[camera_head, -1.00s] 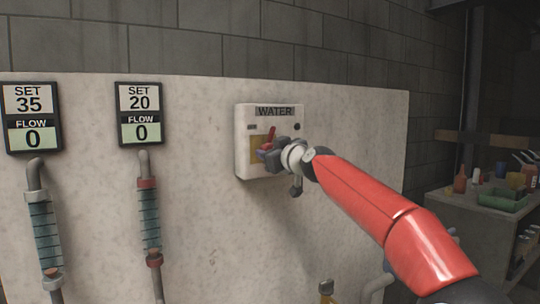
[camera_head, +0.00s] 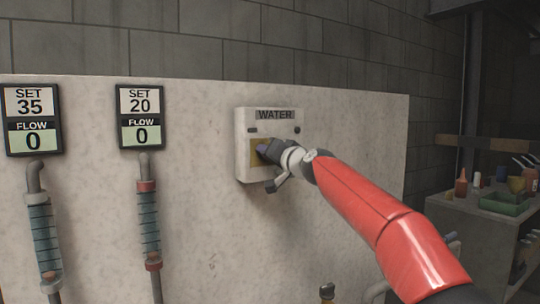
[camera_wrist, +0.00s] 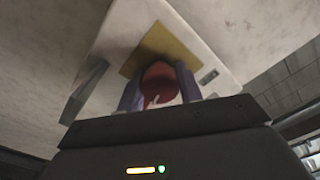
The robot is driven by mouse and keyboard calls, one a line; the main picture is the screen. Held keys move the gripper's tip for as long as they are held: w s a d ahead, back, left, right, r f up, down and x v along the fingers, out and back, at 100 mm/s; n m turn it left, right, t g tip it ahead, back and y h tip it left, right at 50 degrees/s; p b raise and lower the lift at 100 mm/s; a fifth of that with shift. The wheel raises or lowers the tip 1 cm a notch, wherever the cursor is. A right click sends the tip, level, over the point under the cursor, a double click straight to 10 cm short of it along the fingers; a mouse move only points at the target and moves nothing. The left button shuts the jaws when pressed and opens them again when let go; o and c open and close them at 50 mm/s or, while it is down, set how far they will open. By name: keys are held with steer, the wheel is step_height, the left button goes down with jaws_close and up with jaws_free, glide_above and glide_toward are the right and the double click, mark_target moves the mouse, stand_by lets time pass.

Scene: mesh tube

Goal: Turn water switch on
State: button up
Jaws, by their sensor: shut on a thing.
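The water switch box (camera_head: 275,118) is a white box labelled WATER on the pale wall panel. It has a yellow plate (camera_head: 255,147), which also shows in the wrist view (camera_wrist: 172,42). In the wrist view the red switch handle (camera_wrist: 160,80) stands between the two purple fingers of my gripper (camera_wrist: 160,92). The fingers are closed around it. In the head view my gripper (camera_head: 264,151) is at the yellow plate and hides the red handle.
Two displays hang left of the box, one reading SET 35, FLOW 0 (camera_head: 32,119) and one SET 20, FLOW 0 (camera_head: 140,117). Tubes (camera_head: 149,222) run below them. A bench with bottles and a green tray (camera_head: 503,204) stands at the right.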

steer(key=shift+m, duration=1.5)
steer(key=o, duration=1)
steer(key=shift+b+v, duration=2.3)
steer(key=shift+v, duration=1.6)
